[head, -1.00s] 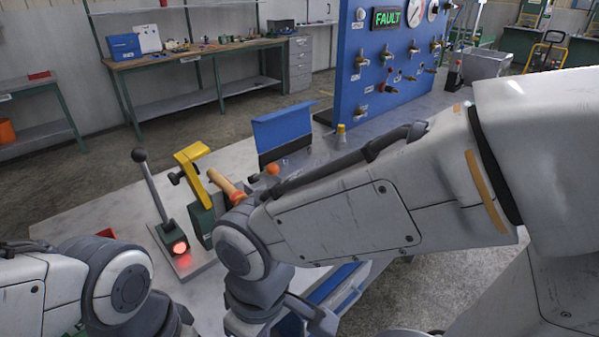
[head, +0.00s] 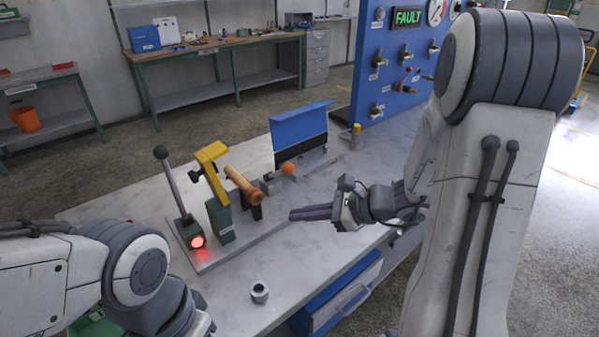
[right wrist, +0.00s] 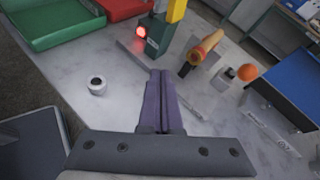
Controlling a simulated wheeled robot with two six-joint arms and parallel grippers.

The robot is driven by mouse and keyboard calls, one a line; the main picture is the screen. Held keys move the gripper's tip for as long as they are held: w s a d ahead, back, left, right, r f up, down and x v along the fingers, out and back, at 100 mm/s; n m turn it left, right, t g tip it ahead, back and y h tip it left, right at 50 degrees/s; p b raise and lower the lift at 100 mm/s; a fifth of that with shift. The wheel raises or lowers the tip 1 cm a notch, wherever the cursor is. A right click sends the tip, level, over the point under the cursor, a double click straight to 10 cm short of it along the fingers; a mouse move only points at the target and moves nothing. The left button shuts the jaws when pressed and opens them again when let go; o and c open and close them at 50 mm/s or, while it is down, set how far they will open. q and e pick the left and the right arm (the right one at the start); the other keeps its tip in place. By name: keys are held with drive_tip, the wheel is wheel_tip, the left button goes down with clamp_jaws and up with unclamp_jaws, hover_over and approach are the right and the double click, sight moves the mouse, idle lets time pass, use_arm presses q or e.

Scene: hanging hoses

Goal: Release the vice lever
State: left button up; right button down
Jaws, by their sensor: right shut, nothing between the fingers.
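A lever with a black ball knob (head: 161,153) rises from a small green base with a glowing red lamp (head: 197,241). Beside it stands a green vice body (head: 221,222) with a yellow bracket (head: 211,155). A tan cylindrical piece (head: 243,184) sticks out to its right. An orange ball (head: 288,169) is further right. My right gripper (head: 292,214) is shut and empty, right of these parts and apart from them. In the right wrist view the shut fingers (right wrist: 161,74) point towards the vice. My left arm enters from the left; its gripper is out of view.
A grey ring-shaped part (head: 260,292) lies on the bench near the front. A blue plate (head: 300,128) stands behind the orange ball. A blue panel reading FAULT (head: 408,17) rises at the back. Green (right wrist: 45,28) and red (right wrist: 122,8) trays lie at the wrist view's upper left.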

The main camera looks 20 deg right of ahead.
drive_tip(key=w+d+m+t+h, duration=0.1)
drive_tip(key=d+m+t, duration=0.1)
drive_tip(key=d, duration=0.4)
drive_tip(key=w+d+m+t+h, duration=0.1)
drive_tip(key=d+m+t+h, duration=0.1)
drive_tip(key=d+m, duration=0.2)
drive_tip(key=shift+w+d+m+t+h, duration=0.3)
drive_tip(key=shift+d+m, duration=0.1)
drive_tip(key=shift+d, duration=0.55)
drive_tip(key=shift+f, duration=0.1)
drive_tip(key=r+p+x, duration=0.2)
drive_tip(key=p+x, duration=0.1)
drive_tip(key=x, duration=1)
drive_tip(key=shift+w+a+r, duration=0.35)
drive_tip(key=shift+r, duration=0.05)
